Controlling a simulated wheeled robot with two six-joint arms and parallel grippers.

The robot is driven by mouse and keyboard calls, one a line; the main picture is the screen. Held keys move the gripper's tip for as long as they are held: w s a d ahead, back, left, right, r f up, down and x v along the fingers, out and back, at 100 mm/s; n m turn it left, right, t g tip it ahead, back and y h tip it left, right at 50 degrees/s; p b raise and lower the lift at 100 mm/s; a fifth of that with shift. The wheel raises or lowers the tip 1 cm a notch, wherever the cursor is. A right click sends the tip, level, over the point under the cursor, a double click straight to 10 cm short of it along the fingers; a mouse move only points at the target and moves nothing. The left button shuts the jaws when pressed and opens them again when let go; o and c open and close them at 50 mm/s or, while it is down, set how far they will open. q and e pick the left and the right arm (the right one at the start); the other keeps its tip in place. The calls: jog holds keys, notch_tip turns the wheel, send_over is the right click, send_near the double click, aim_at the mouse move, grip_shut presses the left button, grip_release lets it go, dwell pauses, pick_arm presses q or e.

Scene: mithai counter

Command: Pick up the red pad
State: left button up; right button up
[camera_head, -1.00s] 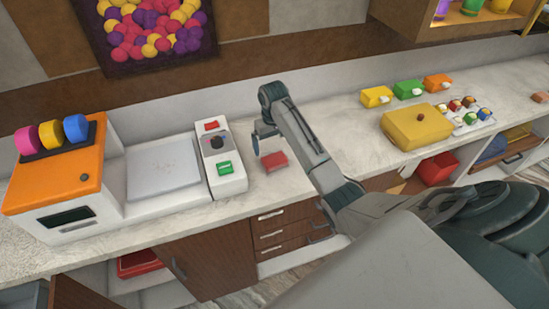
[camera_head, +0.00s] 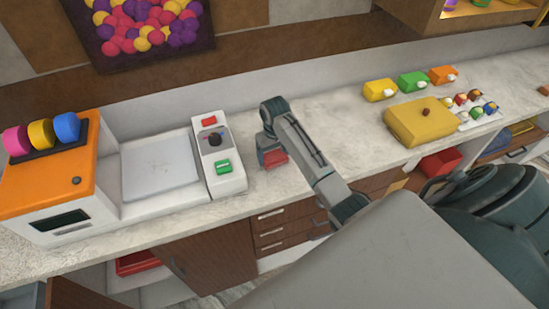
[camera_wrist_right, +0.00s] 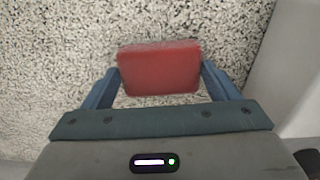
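The red pad (camera_head: 275,158) lies on the pale speckled counter, right of the white button panel. My right gripper (camera_head: 271,154) reaches down over it from above, partly covering it in the head view. In the right wrist view the red pad (camera_wrist_right: 160,70) sits between the two blue fingers of my right gripper (camera_wrist_right: 161,72). One finger is on each side, very close to the pad's edges. The fingers stand wide apart; I cannot tell whether they touch it. My left gripper is not in view.
The white button panel (camera_head: 218,155) stands close left of the gripper, beside a scale (camera_head: 160,168) and an orange machine (camera_head: 50,180). A yellow box (camera_head: 420,122) and small colored blocks stand farther right. The counter between is clear.

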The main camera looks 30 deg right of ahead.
aim_at(275, 155)
jog(key=shift+c, duration=1.1)
jog(key=shift+w+d+f, duration=0.1)
jog(key=shift+w+r, duration=0.1)
jog(key=shift+r, duration=0.2)
notch_tip(275, 155, up, 7)
jog(key=b, duration=0.2)
jog(key=shift+b, duration=0.35)
pick_arm(q)
jog(key=p, duration=0.2)
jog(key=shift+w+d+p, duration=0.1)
jog(key=shift+p, duration=0.3)
pick_arm(e)
notch_tip(275, 155, up, 2)
jog(key=shift+r, duration=0.15)
